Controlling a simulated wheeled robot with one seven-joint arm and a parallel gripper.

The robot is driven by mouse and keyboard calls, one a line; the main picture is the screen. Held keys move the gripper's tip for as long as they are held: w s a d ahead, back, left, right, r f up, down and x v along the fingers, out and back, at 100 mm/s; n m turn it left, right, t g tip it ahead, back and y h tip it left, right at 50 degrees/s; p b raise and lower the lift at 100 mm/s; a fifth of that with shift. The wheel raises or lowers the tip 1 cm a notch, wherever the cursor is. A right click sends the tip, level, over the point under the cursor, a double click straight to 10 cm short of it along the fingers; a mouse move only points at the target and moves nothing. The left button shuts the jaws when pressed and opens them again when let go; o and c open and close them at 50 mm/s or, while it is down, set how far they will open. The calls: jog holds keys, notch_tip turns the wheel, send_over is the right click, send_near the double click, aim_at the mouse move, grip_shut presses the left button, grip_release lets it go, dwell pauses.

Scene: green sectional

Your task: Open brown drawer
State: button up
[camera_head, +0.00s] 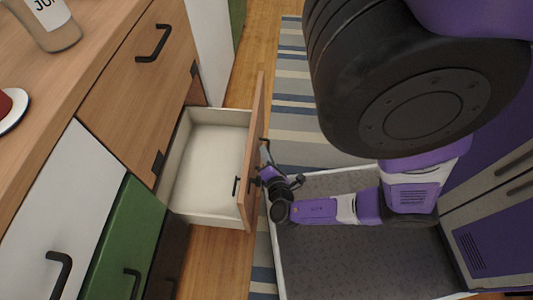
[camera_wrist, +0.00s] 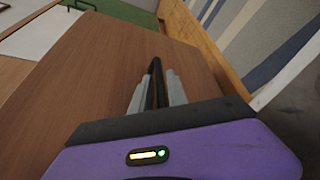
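The brown drawer (camera_head: 254,120) is pulled well out of the cabinet, and its empty, pale inside (camera_head: 212,160) shows from above. Its wood front fills much of the wrist view (camera_wrist: 95,65). My gripper (camera_head: 258,182) is at the outer side of that front, low and partly hidden in the head view. In the wrist view its two grey fingers (camera_wrist: 157,92) lie close on either side of the dark handle (camera_wrist: 155,70) and look shut on it.
White (camera_head: 70,190) and green (camera_head: 125,235) fronts stand nearer. A jar (camera_head: 50,22) and a plate (camera_head: 14,112) are on the counter. A striped rug (camera_head: 300,90) covers floor to the right.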

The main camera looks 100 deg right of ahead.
jog(key=p+v, duration=0.2)
jog(key=v, duration=0.5)
jog(key=shift+a, duration=0.35)
jog(key=shift+r, duration=0.15)
